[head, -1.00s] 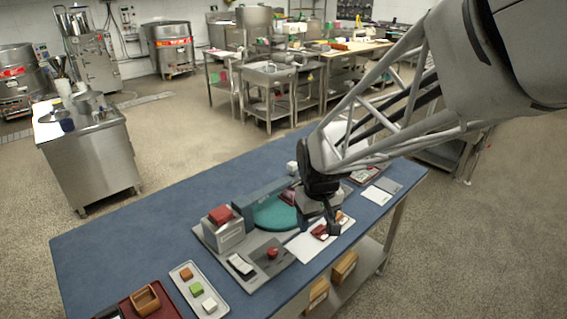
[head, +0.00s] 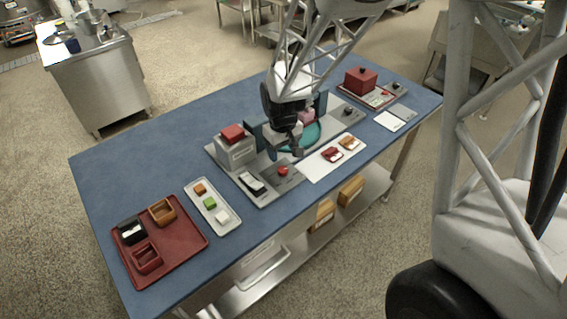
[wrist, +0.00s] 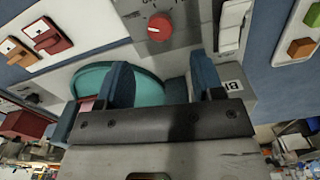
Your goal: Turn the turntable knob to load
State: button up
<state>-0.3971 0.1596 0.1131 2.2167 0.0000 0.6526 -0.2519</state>
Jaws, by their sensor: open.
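The teal turntable (head: 312,134) sits on a grey machine base on the blue table, and its disc also shows in the wrist view (wrist: 146,90). A round red knob (head: 283,170) is on the grey panel at the front. In the wrist view the red knob (wrist: 159,27) has a white pointer line and small, unreadable labels. A dark knob (head: 347,111) is on the grey base right of the disc. I cannot tell which knob is the turntable's. My gripper (head: 281,142) is open and empty above the near-left part of the disc, apart from both knobs.
A black-and-white rocker switch (head: 252,183) is left of the red knob. A grey block with a red top (head: 235,148) stands behind it. A white sheet (head: 322,166) with small pieces lies right. Trays with blocks (head: 172,238) are at the left; a red box (head: 361,80) is at the right.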

aim_at(283, 169)
jog(key=shift+f, duration=0.1)
dwell(0.3)
jog(key=shift+f, duration=3.75)
jog(key=shift+c, duration=0.3)
jog(key=c, duration=0.9)
jog(key=shift+o, duration=0.2)
